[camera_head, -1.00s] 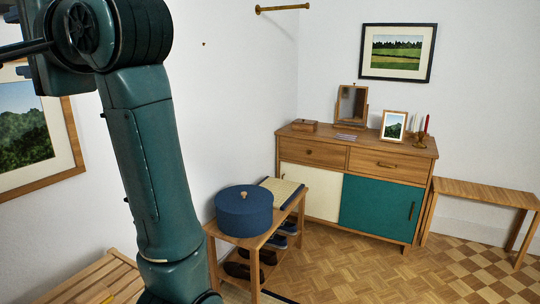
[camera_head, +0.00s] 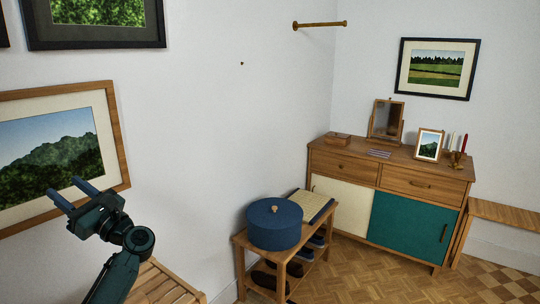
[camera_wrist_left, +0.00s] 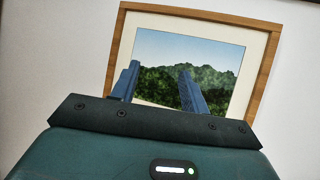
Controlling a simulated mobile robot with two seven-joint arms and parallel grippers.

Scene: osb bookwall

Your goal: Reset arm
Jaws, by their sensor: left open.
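My left gripper (camera_head: 68,193) is at the lower left of the head view, raised in front of the wall. Its two blue fingers are apart with nothing between them. In the left wrist view the fingers (camera_wrist_left: 156,88) point toward a wood-framed landscape picture (camera_wrist_left: 268,70) on the wall. That picture also shows in the head view (camera_head: 118,150), behind the gripper. I cannot tell the gap between the fingers and the picture. My right gripper is not in view.
A slatted wooden bench (camera_head: 165,287) is below my left arm. A shoe bench (camera_head: 240,243) holds a round blue box (camera_head: 274,224). A sideboard (camera_head: 390,175) stands at the back with a mirror, photo and candles. Parquet floor (camera_head: 370,275) in front is clear.

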